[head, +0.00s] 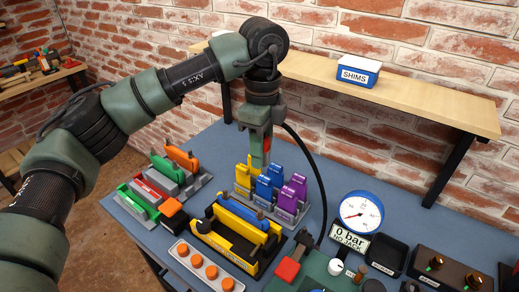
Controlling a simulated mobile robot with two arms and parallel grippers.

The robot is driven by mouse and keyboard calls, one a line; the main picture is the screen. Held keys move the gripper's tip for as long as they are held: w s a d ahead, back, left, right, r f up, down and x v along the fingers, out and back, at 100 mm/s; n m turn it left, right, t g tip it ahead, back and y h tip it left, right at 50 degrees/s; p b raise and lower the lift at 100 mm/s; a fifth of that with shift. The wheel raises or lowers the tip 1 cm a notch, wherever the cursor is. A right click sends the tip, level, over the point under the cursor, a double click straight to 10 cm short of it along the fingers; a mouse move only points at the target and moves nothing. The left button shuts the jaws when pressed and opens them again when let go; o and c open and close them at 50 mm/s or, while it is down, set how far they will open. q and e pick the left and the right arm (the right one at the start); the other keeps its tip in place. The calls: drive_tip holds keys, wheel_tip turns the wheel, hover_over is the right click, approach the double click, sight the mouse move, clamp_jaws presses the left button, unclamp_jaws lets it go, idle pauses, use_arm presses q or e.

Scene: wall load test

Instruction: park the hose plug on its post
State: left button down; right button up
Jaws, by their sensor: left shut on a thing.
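My left gripper (261,157) hangs pointing down above the bench, in front of the shelf, and is shut. A black hose (321,198) runs from beside its jaws in an arc down to the green unit (318,267) at the front. The hose plug seems to be in the jaws, but I cannot make it out clearly behind the fingers. A short brown peg (362,271) stands on the green unit near a white knob; I cannot tell whether it is the plug's post. My right gripper is out of view.
A gauge (361,213) with a "0 bar NO JACK" sign stands at the right, beside a black tray (388,255). Colored blocks in holders (272,190) stand under the gripper. A yellow-and-black fixture (240,232) is in front. A SHIMS box (358,71) is on the shelf.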

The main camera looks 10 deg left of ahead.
use_arm(q)
drive_tip(key=w+d+f+n+b, duration=0.2)
drive_tip(key=d+f+n+b, duration=0.5)
drive_tip(key=f, duration=0.6)
drive_tip(key=n+p, duration=0.4)
drive_tip(key=p, duration=0.3)
hover_over(304, 228)
drive_tip(key=f, duration=0.7)
drive_tip(key=shift+s+d+f, duration=0.2)
drive_tip(key=shift+f, duration=0.2)
drive_tip(key=shift+n, duration=0.3)
wheel_tip(304, 228, down, 5)
drive_tip(key=shift+w+a+r+b, duration=0.15)
drive_tip(key=shift+r+b, duration=0.05)
drive_tip(key=shift+b, duration=0.6)
drive_tip(key=shift+f, duration=0.4)
drive_tip(key=shift+f, duration=0.2)
drive_tip(key=shift+f+b, duration=0.65)
drive_tip(key=shift+f, duration=0.4)
